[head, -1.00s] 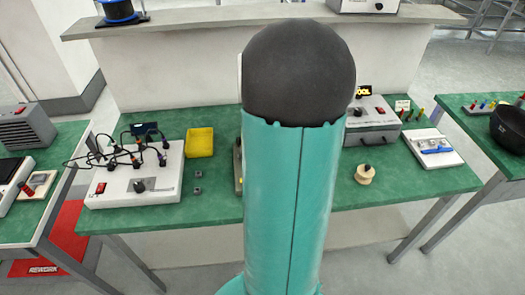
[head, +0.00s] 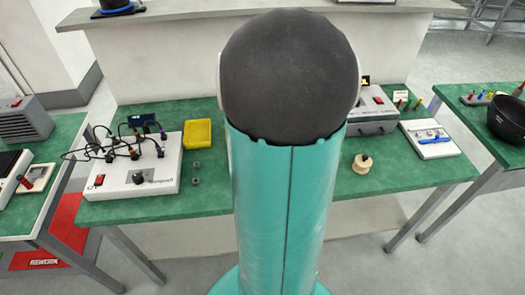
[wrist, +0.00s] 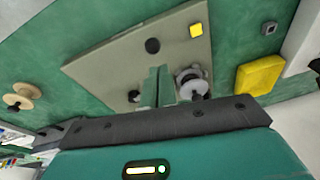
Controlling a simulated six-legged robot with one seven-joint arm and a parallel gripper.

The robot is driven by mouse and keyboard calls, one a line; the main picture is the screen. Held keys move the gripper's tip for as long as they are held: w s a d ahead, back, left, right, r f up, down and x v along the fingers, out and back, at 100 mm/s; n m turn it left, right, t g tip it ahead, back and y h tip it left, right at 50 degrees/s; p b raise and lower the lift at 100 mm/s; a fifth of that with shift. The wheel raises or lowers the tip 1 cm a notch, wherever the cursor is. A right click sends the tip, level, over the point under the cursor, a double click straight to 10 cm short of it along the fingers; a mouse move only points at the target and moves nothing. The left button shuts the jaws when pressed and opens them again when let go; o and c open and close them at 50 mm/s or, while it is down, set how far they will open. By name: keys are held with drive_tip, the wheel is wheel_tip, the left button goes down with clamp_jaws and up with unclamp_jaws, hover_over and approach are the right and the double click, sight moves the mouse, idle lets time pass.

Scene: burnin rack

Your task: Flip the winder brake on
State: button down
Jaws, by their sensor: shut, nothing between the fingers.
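A beige plate (wrist: 110,70), which looks like the winder's base, lies on the green bench in the wrist view. A small dark part (wrist: 134,96) sits left of the fingers. I cannot tell which part is the brake. My gripper (wrist: 158,82) is shut and empty, its fingertips over the plate, just left of the grey part. Contact cannot be judged. In the head view my arm hides the plate and the gripper.
On the bench (head: 215,205) stand a yellow tray (head: 197,134), a white supply box (head: 125,175) with leads, and a wooden spool (head: 362,165). A grey instrument (head: 375,112) and a white board with a blue item (head: 430,139) stand at right. The bench front is clear.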

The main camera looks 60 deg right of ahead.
drive_tip(key=shift+w+d+f, duration=0.2)
drive_tip(key=shift+w+d, duration=0.05)
drive_tip(key=shift+d, duration=0.05)
drive_tip(key=s+a+r, duration=0.3)
drive_tip(key=s+r, duration=0.1)
drive_tip(key=r, duration=0.6)
drive_tip(key=shift+r, duration=0.25)
drive_tip(key=shift+s+a, duration=0.1)
drive_tip(key=shift+a, duration=0.1)
idle(0.4)
